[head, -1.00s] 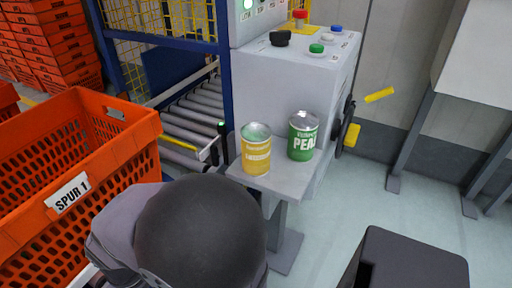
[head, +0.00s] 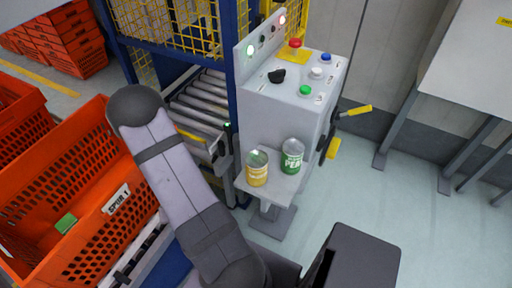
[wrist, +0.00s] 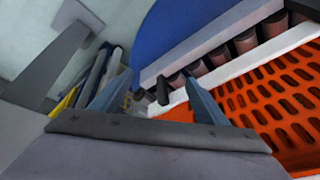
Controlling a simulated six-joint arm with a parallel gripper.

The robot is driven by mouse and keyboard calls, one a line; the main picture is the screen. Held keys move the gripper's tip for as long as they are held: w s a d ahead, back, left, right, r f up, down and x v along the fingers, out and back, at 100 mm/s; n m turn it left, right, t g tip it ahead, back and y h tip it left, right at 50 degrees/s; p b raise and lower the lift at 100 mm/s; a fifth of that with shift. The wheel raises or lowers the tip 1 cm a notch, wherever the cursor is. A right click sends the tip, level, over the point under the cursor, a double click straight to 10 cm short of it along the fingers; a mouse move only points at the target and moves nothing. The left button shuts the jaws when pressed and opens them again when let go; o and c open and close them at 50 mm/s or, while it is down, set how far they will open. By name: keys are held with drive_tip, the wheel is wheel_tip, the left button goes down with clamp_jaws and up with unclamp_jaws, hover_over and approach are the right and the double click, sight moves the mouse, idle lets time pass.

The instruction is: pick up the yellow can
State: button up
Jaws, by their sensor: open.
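The yellow can (head: 257,170) stands upright on a small grey shelf (head: 270,188) at the front of the grey control cabinet. A green can labelled as peas (head: 292,158) stands close on its right. In the wrist view my gripper (wrist: 155,85) is open, its two fingers apart with nothing between them. Neither can shows clearly in the wrist view. In the head view my arm reaches up at the left of the shelf, and the gripper itself is hidden.
An orange tote (head: 92,225) marked SPUR 1 stands at the left with a small green item (head: 66,223) inside. A roller conveyor (head: 197,108) lies behind my arm. The control cabinet (head: 275,117) has a yellow-handled lever (head: 350,112) on its side. Open floor (head: 400,185) lies to the right.

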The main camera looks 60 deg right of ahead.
sight(253, 169)
drive_tip(key=s+d+r+m+h+p, duration=0.3)
drive_tip(key=s+d+r+m+p, duration=0.4)
drive_tip(key=p, duration=0.8)
drive_tip(key=s+a+r+m+h+p, duration=0.2)
drive_tip(key=s+a+r+h+p, duration=0.1)
drive_tip(key=s+r+p, duration=1.05)
drive_tip(key=d+r+n+h, duration=0.1)
drive_tip(key=d, duration=0.1)
drive_tip(key=d+r+n+h+p, duration=0.1)
drive_tip(key=d+r+h, duration=0.1)
drive_tip(key=d+r+n+h, duration=0.1)
drive_tip(key=d+r, duration=0.1)
drive_tip(key=d, duration=0.1)
drive_tip(key=shift+w, duration=0.3)
drive_tip(key=shift+d+r+n+h, duration=0.3)
drive_tip(key=shift+r+h, duration=0.05)
drive_tip(key=shift+h, duration=0.15)
drive_tip(key=shift+w+d+f, duration=0.1)
drive_tip(key=shift+d+f, duration=0.2)
drive_tip(key=shift+d, duration=0.2)
drive_tip(key=shift+w+d+f+b, duration=0.1)
drive_tip(key=shift+d+b, duration=0.35)
drive_tip(key=shift+f, duration=0.1)
